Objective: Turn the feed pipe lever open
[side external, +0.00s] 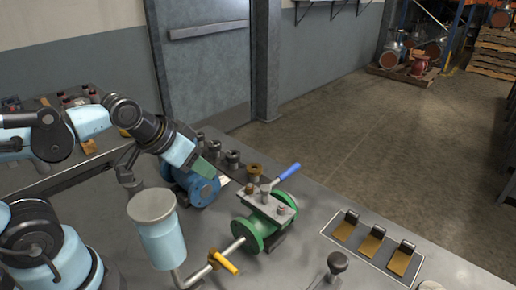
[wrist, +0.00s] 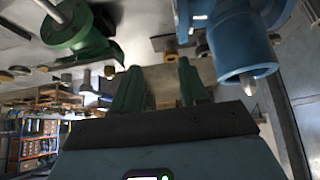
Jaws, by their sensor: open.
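A green valve (side external: 266,226) with a blue-handled lever (side external: 288,172) stands mid-bench in the side view. A short pipe (side external: 232,247) with a yellow lever (side external: 225,262) runs from it toward a light-blue cylinder (side external: 163,240). I cannot tell which lever is the feed pipe's. A blue valve (side external: 200,190) stands behind, partly hidden by my arm. My gripper (side external: 207,168) is above the blue valve, left of the blue-handled lever and apart from it. In the wrist view my gripper (wrist: 158,72) is open and empty, with the green valve (wrist: 80,32) and blue valve (wrist: 240,40) beyond its fingers.
Dark fittings (side external: 232,158) and a brass fitting (side external: 254,173) line the bench behind the valves. A black knob (side external: 337,262) stands at front right, near a plate of three yellow pedals (side external: 373,241). A grey door (side external: 205,75) stands beyond the bench.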

